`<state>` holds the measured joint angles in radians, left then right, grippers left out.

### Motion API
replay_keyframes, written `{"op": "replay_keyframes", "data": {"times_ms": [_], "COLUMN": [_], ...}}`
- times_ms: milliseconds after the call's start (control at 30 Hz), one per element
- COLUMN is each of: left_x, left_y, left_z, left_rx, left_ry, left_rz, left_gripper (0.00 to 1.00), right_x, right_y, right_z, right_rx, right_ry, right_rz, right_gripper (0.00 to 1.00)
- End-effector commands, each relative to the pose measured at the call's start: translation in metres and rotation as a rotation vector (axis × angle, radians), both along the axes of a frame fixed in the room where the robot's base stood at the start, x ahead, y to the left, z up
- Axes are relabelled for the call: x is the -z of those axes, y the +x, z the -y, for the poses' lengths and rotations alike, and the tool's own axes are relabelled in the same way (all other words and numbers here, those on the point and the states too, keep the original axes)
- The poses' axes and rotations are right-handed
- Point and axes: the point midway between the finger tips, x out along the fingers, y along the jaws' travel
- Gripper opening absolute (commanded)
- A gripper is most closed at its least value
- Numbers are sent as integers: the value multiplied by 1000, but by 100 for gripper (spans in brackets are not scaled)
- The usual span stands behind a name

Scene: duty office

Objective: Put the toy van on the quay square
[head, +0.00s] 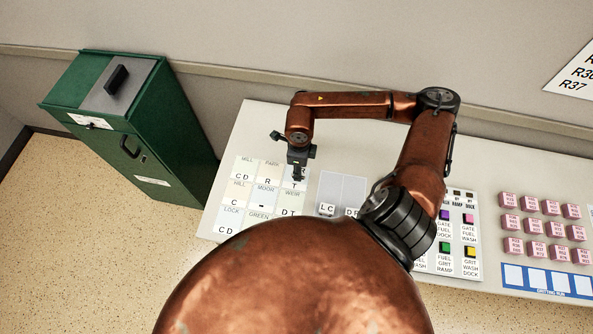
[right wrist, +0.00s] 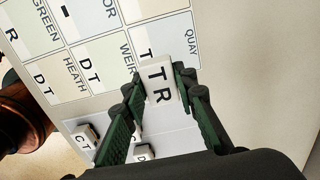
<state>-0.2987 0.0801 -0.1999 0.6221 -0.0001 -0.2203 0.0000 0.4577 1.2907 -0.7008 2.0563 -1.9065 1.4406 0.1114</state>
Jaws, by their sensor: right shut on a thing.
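No thing shaped like a toy van shows. My right gripper (right wrist: 157,88) is shut on a white block marked "TR" (right wrist: 158,68). In the head view this gripper (head: 297,176) is at the top right square of the card grid. In the right wrist view the block overlaps the lower part of the quay square (right wrist: 163,32), which bears the word QUAY and a partly hidden "T". I cannot tell whether the block touches the square. My left gripper is not in view.
Lettered white blocks (head: 327,210) stand on a grey panel (head: 345,185) beside the grid. A board with coloured squares (head: 469,231) and several pink blocks (head: 550,207) lie further right. A green cabinet (head: 160,140) stands left of the table (head: 250,125).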

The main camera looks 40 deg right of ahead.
Motion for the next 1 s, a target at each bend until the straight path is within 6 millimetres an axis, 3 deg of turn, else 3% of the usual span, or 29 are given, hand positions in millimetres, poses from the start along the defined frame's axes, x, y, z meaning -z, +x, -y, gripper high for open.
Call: {"op": "replay_keyframes", "data": {"times_ms": [200,367,600,967,1000], "left_x": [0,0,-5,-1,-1], "left_y": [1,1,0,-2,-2], "left_z": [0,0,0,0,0], "left_rx": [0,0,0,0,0], "left_ry": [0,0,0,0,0], "left_rz": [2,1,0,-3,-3], "left_gripper": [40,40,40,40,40], "right_x": [23,31,60,66,66], "right_y": [19,24,25,25,25], "right_z": [7,9,10,10,10], "right_rx": [0,1,0,-1,-1], "right_ry": [0,0,0,-2,-2], "right_rz": [1,1,0,1,1], "right_gripper": [4,4,4,4,27]}}
